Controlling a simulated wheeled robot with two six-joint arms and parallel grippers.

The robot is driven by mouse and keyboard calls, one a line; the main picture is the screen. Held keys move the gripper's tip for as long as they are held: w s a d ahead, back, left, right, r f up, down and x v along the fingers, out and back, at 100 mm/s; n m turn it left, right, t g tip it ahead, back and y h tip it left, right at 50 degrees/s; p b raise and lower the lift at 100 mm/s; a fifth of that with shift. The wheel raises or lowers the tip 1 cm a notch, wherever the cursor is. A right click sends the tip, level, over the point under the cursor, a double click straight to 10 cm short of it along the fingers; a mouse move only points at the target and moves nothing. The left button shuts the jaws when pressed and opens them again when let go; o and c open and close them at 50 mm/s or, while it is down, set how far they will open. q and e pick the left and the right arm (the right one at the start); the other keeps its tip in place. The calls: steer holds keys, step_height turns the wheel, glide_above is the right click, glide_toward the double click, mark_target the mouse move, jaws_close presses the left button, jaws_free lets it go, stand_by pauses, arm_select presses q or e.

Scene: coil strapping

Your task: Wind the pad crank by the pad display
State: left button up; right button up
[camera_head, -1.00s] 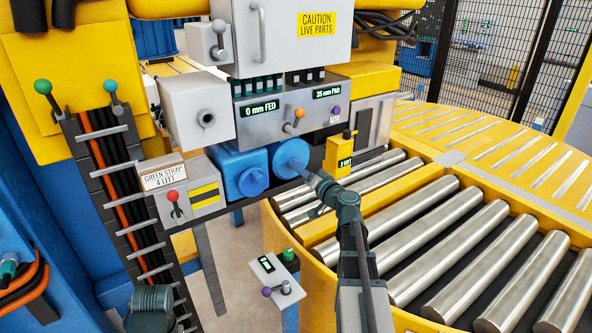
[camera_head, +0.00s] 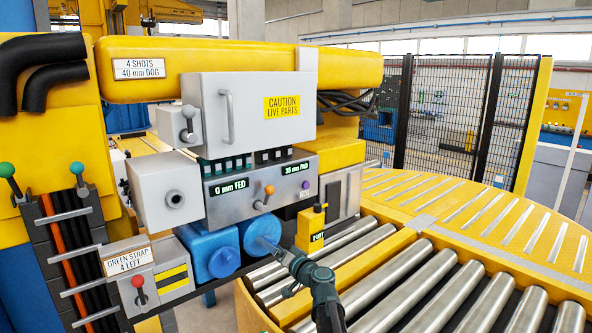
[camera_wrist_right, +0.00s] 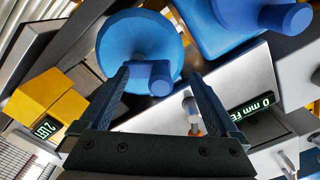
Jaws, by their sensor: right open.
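The pad display (camera_head: 297,168) reads 35 mm PAD on the grey control panel (camera_head: 235,205). A small purple knob (camera_head: 305,185) is below it, and an orange-tipped lever (camera_head: 268,192) is to its left. My right gripper (camera_head: 270,243) is at the right-hand blue round wheel (camera_head: 258,232), below the panel. In the right wrist view the blue wheel (camera_wrist_right: 140,42) has a short blue peg (camera_wrist_right: 152,78). The open fingers of my right gripper (camera_wrist_right: 158,76) are either side of the peg; contact cannot be told. My left gripper is out of view.
A display (camera_head: 232,187) reads 0 mm FED. A second blue unit (camera_head: 212,254) is to the left of the wheel. A yellow block (camera_head: 311,228) stands right of it, near the roller conveyor (camera_head: 440,275). A red-knobbed lever box (camera_head: 150,284) is lower left.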

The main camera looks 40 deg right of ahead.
steer(key=shift+s, duration=0.15)
steer(key=s, duration=0.5)
steer(key=shift+s+d, duration=0.2)
steer(key=shift+s, duration=0.15)
stand_by(0.3)
steer(key=shift+w+a, duration=0.2)
steer(key=shift+w, duration=2.85)
steer(key=shift+s, duration=0.2)
